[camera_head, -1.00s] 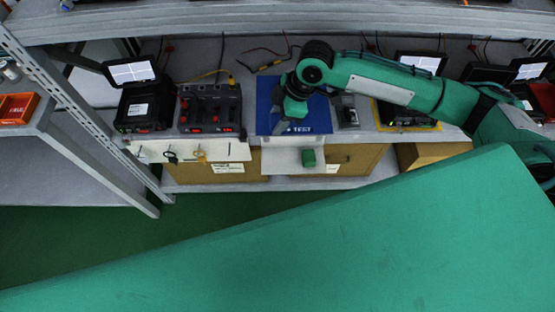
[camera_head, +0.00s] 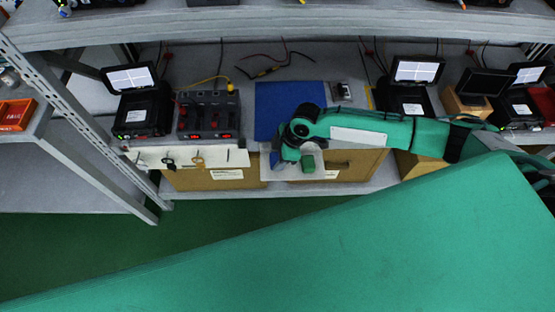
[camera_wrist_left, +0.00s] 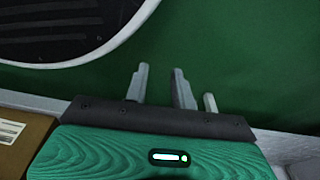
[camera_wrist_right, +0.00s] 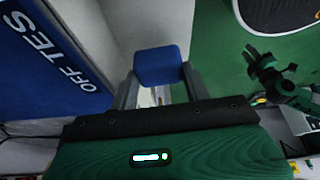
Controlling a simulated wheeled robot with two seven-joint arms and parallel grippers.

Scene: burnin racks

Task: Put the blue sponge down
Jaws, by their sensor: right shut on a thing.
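The blue sponge (camera_wrist_right: 161,67) is a small block between the fingertips of my right gripper (camera_wrist_right: 160,85) in the right wrist view. The gripper is shut on it. In the head view my right gripper (camera_head: 277,158) is at the shelf's front edge, in front of the blue mat (camera_head: 290,97) and over the left part of a small pale ledge (camera_head: 297,176). The sponge is mostly hidden there by the wrist. My left gripper (camera_wrist_left: 160,87) shows only in the left wrist view. Its fingers are apart with nothing between them, over green floor.
Left of the mat stands a dark charger-like unit (camera_head: 209,115). Black cases with screens (camera_head: 138,105) stand on the shelf. An upper shelf (camera_head: 330,22) hangs above.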

